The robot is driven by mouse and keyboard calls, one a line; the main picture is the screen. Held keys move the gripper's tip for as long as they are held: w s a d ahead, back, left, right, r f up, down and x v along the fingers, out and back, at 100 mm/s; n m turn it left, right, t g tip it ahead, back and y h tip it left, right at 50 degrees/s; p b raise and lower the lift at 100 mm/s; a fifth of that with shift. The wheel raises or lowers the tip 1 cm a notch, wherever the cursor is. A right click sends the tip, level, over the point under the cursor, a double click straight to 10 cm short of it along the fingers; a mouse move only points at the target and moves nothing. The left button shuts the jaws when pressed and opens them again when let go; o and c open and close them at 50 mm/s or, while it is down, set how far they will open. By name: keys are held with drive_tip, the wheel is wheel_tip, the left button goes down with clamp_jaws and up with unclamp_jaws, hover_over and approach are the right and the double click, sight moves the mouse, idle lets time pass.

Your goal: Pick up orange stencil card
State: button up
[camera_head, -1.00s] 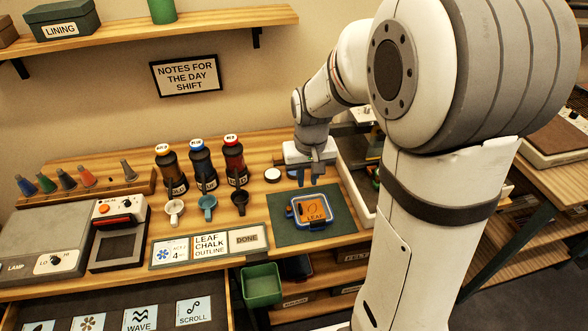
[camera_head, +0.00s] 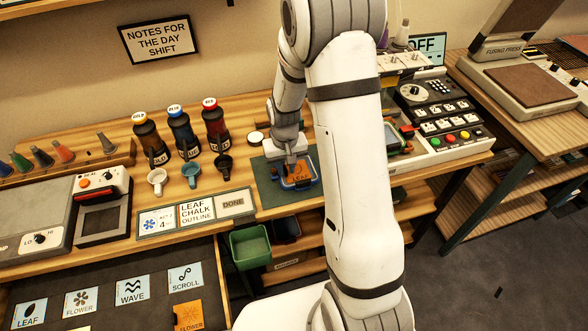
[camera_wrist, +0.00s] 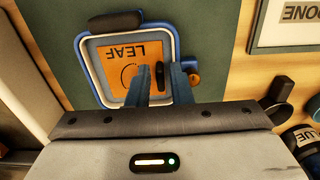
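The orange stencil card (camera_head: 299,169), marked LEAF, lies in a blue-edged frame (camera_wrist: 88,62) on a dark green mat (camera_head: 268,193). In the wrist view the card (camera_wrist: 118,72) appears upside down, with a small dark upright tab (camera_wrist: 160,74) near its right side. My gripper (camera_head: 290,163) is down over the card, pointing at it. In the wrist view my gripper (camera_wrist: 161,78) has its two blue fingers on either side of the dark tab, with a gap between them. I see no clear contact with the tab. The arm and fingers hide part of the card and frame.
Three cups, bottles (camera_head: 184,133) and a sign board (camera_head: 197,211) stand left of the mat. An open drawer (camera_head: 130,262) at front left holds labelled cards and another orange card, FLOWER (camera_head: 188,315). A green bin (camera_head: 251,246) sits below. A button console (camera_head: 437,115) is right.

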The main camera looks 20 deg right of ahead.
drive_tip(key=shift+f, duration=0.1)
clamp_jaws()
idle(0.4)
